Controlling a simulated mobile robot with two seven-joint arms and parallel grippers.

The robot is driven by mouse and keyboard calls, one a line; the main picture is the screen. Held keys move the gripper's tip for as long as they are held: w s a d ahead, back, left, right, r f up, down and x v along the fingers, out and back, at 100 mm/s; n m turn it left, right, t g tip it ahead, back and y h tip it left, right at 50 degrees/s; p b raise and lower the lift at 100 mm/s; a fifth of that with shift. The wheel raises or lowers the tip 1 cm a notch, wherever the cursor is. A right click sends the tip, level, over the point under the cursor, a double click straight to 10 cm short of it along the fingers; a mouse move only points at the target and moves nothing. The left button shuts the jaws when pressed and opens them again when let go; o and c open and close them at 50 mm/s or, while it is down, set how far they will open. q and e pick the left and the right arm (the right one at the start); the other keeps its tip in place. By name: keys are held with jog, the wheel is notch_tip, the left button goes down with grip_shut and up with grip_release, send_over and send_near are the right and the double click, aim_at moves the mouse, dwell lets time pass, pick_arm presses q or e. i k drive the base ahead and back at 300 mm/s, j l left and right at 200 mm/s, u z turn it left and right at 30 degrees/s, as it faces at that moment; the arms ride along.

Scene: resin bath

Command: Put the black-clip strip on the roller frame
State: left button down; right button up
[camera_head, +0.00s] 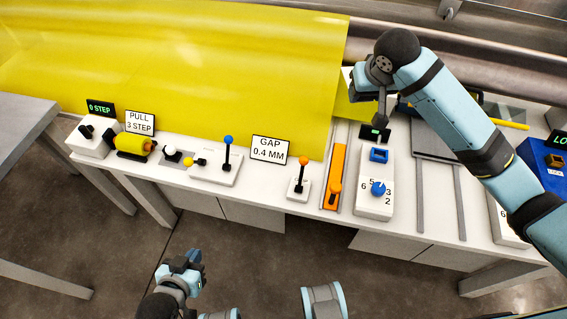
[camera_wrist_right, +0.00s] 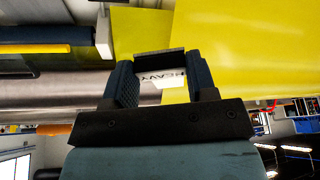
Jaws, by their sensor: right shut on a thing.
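My right gripper (camera_wrist_right: 160,72) is shut on a black clip (camera_wrist_right: 159,63), which spans between its two fingers in the right wrist view. A yellow strip (camera_wrist_right: 141,32) shows just beyond the clip, and a white label reading HEAVY (camera_wrist_right: 165,79) shows between the fingers. In the head view a small yellow piece (camera_head: 356,108) hangs beside the edge of the big yellow sheet (camera_head: 200,75), below my right wrist. My right arm hides the fingers there. A long grey roller (camera_head: 480,70) runs behind. My left gripper (camera_head: 188,263) is low, away from the bench; its jaw opening is unclear.
The white bench (camera_head: 260,195) carries several levers, an orange slider (camera_head: 335,178), a blue dial (camera_head: 378,188) and a GAP 0.4 MM sign (camera_head: 269,150). A yellow roll (camera_head: 134,146) lies at its left. A grey table (camera_head: 30,125) stands far left. The floor in front is clear.

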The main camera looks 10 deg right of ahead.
aim_at(260, 185)
jog(key=u, duration=0.4)
jog(key=l+u, duration=0.15)
jog(key=u, duration=0.3)
jog(key=k+u, duration=0.1)
jog(key=u, duration=0.3)
jog(key=k+l+u, duration=0.25)
jog(key=u, duration=0.15)
jog(key=k+u, duration=0.45)
jog(key=k+l+u, duration=0.1)
jog(key=k, duration=0.6)
